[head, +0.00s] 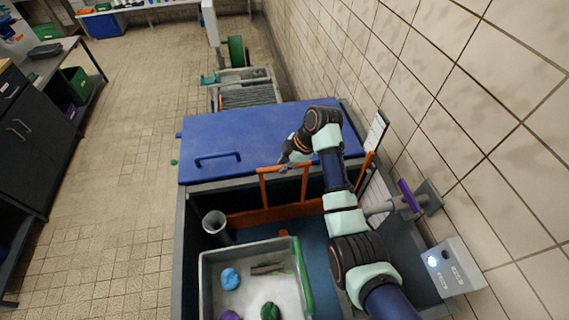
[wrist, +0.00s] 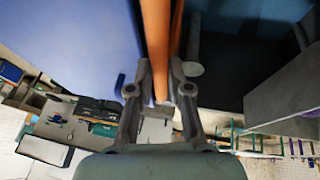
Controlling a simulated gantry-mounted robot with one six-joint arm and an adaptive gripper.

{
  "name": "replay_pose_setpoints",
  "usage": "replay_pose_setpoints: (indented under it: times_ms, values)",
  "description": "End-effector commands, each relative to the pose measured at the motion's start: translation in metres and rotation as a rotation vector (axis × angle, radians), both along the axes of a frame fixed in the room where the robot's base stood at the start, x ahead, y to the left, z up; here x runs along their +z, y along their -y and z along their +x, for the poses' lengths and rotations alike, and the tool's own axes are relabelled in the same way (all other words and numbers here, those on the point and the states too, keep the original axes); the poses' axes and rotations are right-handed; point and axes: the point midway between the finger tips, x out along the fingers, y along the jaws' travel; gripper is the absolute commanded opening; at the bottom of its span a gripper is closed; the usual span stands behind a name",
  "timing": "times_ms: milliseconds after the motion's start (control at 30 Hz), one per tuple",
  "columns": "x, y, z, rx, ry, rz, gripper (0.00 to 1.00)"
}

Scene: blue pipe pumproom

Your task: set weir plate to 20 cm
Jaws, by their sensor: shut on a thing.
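The orange weir plate (head: 262,216) stands across the blue tank, below the edge of the blue lid. Its upright orange handle frame (head: 263,188) rises above it. My gripper (head: 285,163) is at the top bar of this handle, reaching in from the right. In the wrist view, my gripper (wrist: 160,84) is shut on the orange handle bar (wrist: 158,40), which runs between the two fingers. I cannot read any height scale, so the plate's setting in centimetres cannot be told.
The blue lid (head: 255,135) with a handle covers the tank's far part. A grey tray (head: 205,285) with several coloured lumps sits in front. A grey cup (head: 214,222) is at the tank's left. A wall box (head: 453,268) and purple-handled valve (head: 409,196) are close on the right.

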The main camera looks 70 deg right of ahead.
Motion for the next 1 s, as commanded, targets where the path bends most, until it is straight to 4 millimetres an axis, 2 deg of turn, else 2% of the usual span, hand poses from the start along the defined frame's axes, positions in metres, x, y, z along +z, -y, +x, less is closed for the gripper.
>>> replay_pose_setpoints:
  times_ms: [33, 167, 467, 567, 800, 1000]
  values:
    - [-0.001, 0.0, 0.0, 0.0, -0.001, 0.001, 0.23]
    - [-0.001, 0.0, 0.0, -0.001, -0.001, 0.001, 0.43]
    - [0.001, 0.0, -0.001, -0.001, 0.0, 0.0, 0.43]
    - [0.012, 0.002, -0.006, -0.002, 0.001, -0.001, 0.43]
    - [0.054, 0.005, -0.025, -0.002, 0.002, -0.002, 0.43]
    - [0.067, 0.005, -0.031, -0.001, 0.0, 0.0, 0.43]
